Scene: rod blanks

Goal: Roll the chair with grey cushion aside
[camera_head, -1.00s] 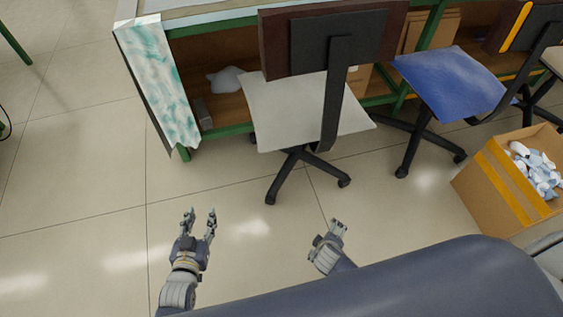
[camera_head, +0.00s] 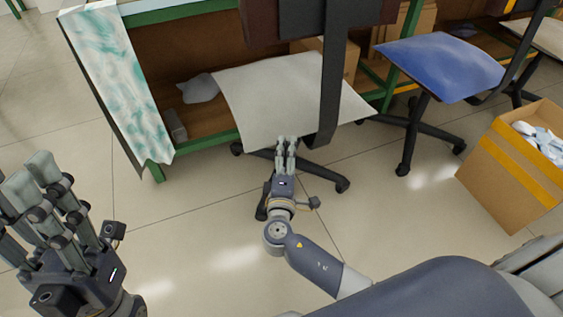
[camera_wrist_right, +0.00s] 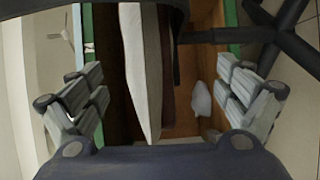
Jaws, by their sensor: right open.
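The chair with the grey cushion stands in front of the shelving, its pale grey seat (camera_head: 265,100) and dark backrest (camera_head: 262,22) facing me at the top. My right gripper (camera_head: 287,142) is at the near edge of the seat. In the right wrist view its fingers are spread wide, with the seat edge (camera_wrist_right: 140,70) seen between them; contact cannot be told. My left gripper (camera_head: 25,180) is large at the lower left, open and empty, away from the chair.
A chair with a blue seat (camera_head: 440,66) stands to the right. A cardboard box (camera_head: 500,175) with pale items is at the right edge. The green-framed shelving (camera_head: 222,140) is behind the chair. Tiled floor (camera_head: 190,235) is clear in front and left.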

